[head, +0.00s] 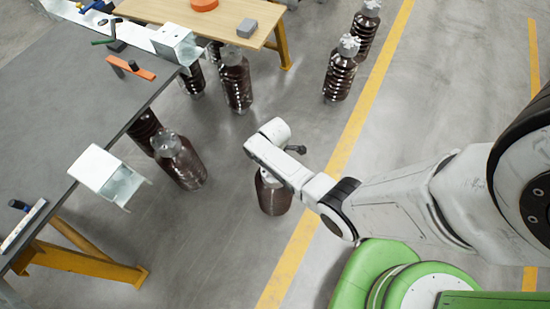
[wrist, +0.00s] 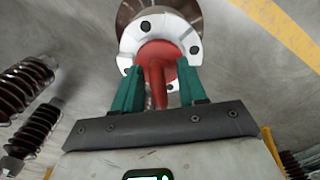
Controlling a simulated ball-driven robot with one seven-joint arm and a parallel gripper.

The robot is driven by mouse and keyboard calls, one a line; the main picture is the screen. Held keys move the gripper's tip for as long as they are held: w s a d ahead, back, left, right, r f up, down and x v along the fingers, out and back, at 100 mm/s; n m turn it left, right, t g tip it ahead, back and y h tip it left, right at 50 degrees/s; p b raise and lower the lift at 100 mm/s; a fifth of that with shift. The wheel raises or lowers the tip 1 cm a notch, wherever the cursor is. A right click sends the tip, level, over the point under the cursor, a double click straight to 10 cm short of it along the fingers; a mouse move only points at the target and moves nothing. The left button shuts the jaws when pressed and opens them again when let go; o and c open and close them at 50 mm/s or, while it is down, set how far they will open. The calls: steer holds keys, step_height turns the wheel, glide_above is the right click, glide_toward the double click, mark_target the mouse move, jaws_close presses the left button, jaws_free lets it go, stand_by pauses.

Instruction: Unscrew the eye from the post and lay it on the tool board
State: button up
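In the wrist view, the red eye (wrist: 158,78) stands on the white bolted flange (wrist: 128,42) at the end of a brown post (wrist: 152,8). The two green fingers of my gripper (wrist: 161,82) stand on either side of the eye's narrow upright part, with a visible gap on each side. The gripper is open and holds nothing. In the head view, the brown post (head: 274,198) stands on the floor under my arm, which hides its top, the eye and my fingers. I cannot tell for certain which surface is the tool board.
A dark table (head: 60,100) at the left carries white metal brackets, an orange bar (head: 131,67) and tools. A wooden-topped table (head: 215,22) stands behind, with a grey block (head: 247,27). Several brown ribbed insulators (head: 340,77) stand on the floor.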

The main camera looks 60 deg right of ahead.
steer(key=shift+o, duration=1)
steer(key=shift+r, duration=0.2)
step_height(320, 180, up, 10)
steer(key=shift+r+p, duration=0.25)
steer(key=shift+p, duration=0.95)
steer(key=s+a+r+m+t, duration=0.1)
steer(key=s+a+r+m, duration=0.7)
steer(key=s+a+r, duration=0.3)
step_height(320, 180, up, 4)
steer(key=s, duration=0.3)
steer(key=shift+a+r, duration=0.15)
steer(key=shift+c, duration=0.4)
